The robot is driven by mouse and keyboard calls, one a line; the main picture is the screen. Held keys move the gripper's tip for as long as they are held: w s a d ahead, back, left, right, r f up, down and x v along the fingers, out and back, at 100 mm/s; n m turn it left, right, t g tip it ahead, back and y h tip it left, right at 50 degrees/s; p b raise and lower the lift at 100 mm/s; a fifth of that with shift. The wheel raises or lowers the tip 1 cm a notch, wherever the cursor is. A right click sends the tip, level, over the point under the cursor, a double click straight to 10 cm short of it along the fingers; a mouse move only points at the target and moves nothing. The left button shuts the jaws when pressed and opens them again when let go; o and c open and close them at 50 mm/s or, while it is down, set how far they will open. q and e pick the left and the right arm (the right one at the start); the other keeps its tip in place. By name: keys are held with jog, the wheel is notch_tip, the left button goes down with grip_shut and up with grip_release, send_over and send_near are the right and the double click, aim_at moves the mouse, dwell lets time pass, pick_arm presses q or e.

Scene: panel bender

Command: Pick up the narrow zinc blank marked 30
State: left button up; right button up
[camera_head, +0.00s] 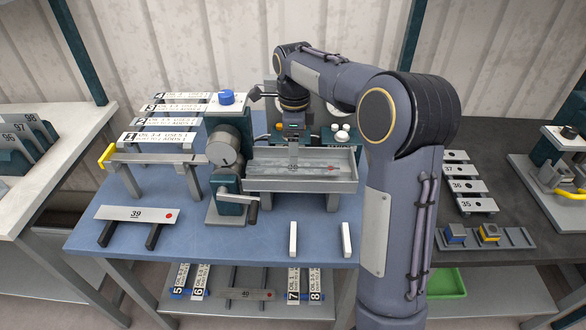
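One arm of mine, the right, comes up from the bottom right and bends over the machine. Its gripper (293,160) points down at the grey tray (258,184) of the bender, too small to show whether its fingers are open or shut. A grey metal strip (315,167) with a red mark lies in the tray under the gripper; I cannot read a number on it or tell whether the gripper touches it. No label 30 is legible. A plate marked 39 (120,213) lies on two dark bars at the front left. My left gripper is not in view.
The bender's crank and round dial (223,148) stand left of the tray. Two white bars (293,239) stand in front. Numbered labelled plates (166,138) are racked at the back left. A plate marked 40 (245,294) is on the lower shelf. Plates marked 35 (470,205) to 37 lie right.

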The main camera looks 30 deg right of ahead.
aim_at(295, 167)
jog(key=f, duration=0.4)
jog(key=f+p, duration=0.1)
jog(key=f, duration=0.1)
jog(key=shift+w+d+f, duration=0.25)
jog(key=shift+d, duration=0.1)
jog(key=c, duration=1.2)
jog(key=shift+o, duration=0.2)
jog(key=shift+r, duration=0.1)
